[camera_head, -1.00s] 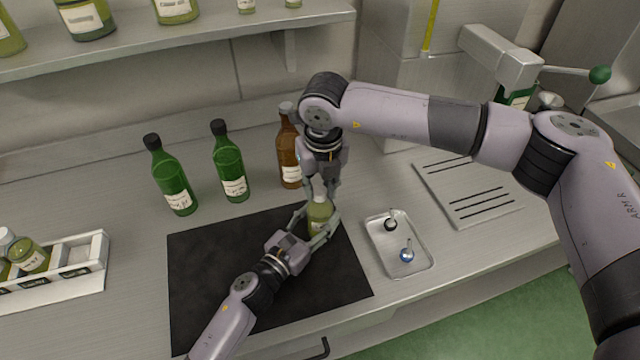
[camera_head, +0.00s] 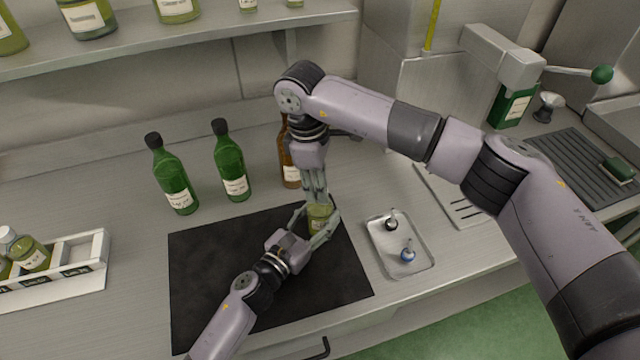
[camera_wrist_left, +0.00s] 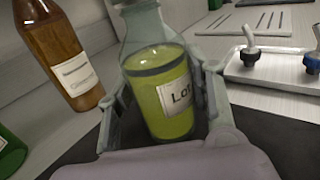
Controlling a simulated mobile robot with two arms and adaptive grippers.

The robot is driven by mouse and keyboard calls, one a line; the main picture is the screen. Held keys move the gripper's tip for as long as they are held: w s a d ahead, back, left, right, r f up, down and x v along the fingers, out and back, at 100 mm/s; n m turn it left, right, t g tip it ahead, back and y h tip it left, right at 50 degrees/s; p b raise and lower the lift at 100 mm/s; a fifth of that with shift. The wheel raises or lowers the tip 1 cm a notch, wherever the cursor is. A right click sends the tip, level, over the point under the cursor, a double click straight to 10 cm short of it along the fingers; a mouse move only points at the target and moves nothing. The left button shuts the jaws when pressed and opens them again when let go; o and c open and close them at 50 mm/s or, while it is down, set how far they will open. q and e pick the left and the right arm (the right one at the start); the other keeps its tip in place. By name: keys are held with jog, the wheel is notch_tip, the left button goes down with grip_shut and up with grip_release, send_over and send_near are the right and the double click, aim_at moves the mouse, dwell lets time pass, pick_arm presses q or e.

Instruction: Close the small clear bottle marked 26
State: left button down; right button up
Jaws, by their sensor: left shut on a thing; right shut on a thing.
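The small clear bottle (camera_head: 319,217) stands over the black mat (camera_head: 205,290) and holds yellow-green oil. In the left wrist view the bottle (camera_wrist_left: 160,95) has a white label starting "Lo"; no 26 is readable. My left gripper (camera_head: 318,228) is shut on the bottle's body, one finger on each side. My right gripper (camera_head: 317,198) points down from above, its fingers close together at the bottle's top. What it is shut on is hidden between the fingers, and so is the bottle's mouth.
A metal tray (camera_head: 415,264) right of the mat holds a dark-topped piece (camera_head: 391,224) and a blue-topped piece (camera_head: 407,255). Two green bottles (camera_head: 174,180) (camera_head: 231,166) and a brown bottle (camera_head: 289,165) stand behind the mat. A white rack (camera_head: 95,262) with small bottles is at left.

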jog(key=shift+a+m, duration=0.45)
jog(key=shift+m, duration=0.35)
jog(key=shift+d+f+m+g, duration=0.1)
jog(key=shift+d+m+g, duration=0.2)
jog(key=shift+d+m, duration=0.35)
jog(key=shift+a, duration=0.15)
jog(key=o, duration=0.7)
jog(key=shift+c, duration=0.3)
